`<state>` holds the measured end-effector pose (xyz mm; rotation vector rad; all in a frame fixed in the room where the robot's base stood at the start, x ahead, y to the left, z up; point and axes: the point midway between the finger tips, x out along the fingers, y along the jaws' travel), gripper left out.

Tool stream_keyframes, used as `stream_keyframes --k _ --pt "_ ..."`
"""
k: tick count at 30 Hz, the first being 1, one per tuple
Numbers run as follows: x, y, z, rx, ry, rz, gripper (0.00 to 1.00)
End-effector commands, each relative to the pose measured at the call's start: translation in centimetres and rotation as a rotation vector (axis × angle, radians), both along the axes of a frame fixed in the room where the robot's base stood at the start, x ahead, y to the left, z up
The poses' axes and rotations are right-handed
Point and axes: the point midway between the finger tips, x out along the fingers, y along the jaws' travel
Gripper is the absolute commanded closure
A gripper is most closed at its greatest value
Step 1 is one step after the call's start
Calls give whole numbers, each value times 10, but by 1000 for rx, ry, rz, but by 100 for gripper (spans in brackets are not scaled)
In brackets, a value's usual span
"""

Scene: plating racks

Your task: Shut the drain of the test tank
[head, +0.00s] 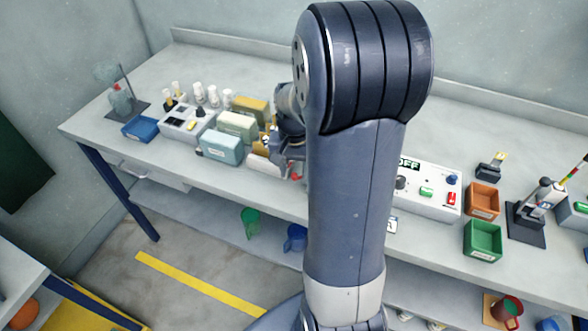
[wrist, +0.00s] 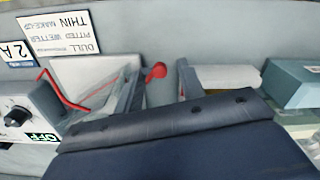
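In the wrist view a red knob (wrist: 157,71) shows between the two grey fingers of my gripper (wrist: 158,88). The fingers stand apart, with space on both sides of the knob; I cannot tell its depth between them. I cannot tell for certain whether it is the drain handle. A small red part (head: 297,172) shows below my gripper (head: 285,143) in the head view. The test tank is not clearly made out; my arm covers much of that part of the bench in the head view.
A control box reading OFF (head: 425,188) stands right of my arm. Teal (head: 221,148) and cream (head: 237,125) boxes stand close left of my gripper. An orange bin (head: 482,200) and a green bin (head: 483,241) are farther right. A red wire (wrist: 62,92) runs near the left finger.

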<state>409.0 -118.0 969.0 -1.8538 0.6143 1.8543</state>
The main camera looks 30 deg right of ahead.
Motion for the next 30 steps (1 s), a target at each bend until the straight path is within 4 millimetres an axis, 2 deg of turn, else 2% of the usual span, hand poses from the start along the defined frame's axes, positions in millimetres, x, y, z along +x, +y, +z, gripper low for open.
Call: stream_keyframes --k 4,11,25,30 --pt "0 0 -7 0 0 0 63" --pt "0 0 -8 0 0 0 63" --pt "0 0 -8 0 0 0 99" --pt "0 0 -7 0 0 1 100"
